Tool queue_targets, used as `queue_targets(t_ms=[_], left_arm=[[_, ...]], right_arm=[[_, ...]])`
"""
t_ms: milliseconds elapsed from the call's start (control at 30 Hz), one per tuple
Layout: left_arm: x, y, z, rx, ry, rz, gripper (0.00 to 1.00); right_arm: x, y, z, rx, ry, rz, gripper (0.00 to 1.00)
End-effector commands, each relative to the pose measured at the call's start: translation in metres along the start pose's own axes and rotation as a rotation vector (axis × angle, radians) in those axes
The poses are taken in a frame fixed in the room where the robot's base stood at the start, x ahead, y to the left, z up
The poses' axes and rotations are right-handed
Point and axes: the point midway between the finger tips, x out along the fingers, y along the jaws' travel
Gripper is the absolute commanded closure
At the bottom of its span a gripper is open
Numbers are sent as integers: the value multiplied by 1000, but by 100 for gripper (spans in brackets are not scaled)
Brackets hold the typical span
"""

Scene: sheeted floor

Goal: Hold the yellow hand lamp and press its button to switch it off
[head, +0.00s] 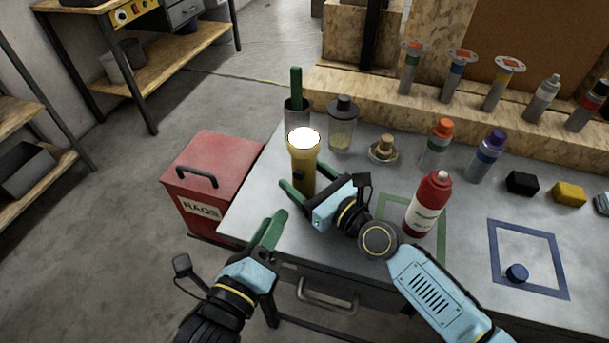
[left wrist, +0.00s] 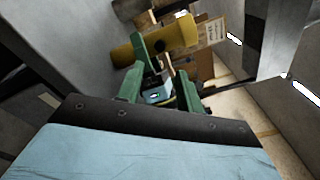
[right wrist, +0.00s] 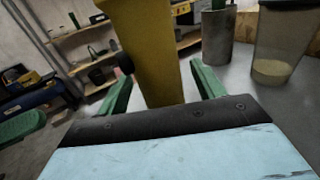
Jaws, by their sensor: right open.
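The yellow hand lamp (head: 305,160) stands upright at the table's left edge, its top glowing white. A dark button (head: 298,176) shows on its side; it also shows in the right wrist view (right wrist: 125,63). My right gripper (head: 303,187) is open, with its green fingers on either side of the lamp's lower body in the right wrist view (right wrist: 163,85). Whether they touch it is unclear. My left gripper (head: 268,230) is partly open and empty, in front of the table's left corner, apart from the lamp. The lamp appears beyond its fingers in the left wrist view (left wrist: 160,40).
A grey cup (head: 297,118) and a clear jar (head: 342,125) stand behind the lamp. Several bottles line the back.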

Motion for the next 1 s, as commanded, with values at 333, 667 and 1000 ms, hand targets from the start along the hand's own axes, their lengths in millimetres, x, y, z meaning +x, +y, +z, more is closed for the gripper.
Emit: queue_targets(t_ms=[333, 667, 1000], left_arm=[[0, 0, 0, 0, 0, 0, 64], [0, 0, 0, 0, 0, 0, 64], [0, 0, 0, 0, 0, 0, 98]], right_arm=[[4, 0, 0, 0, 0, 0, 32], [4, 0, 0, 0, 0, 0, 74], [4, 0, 0, 0, 0, 0, 84]])
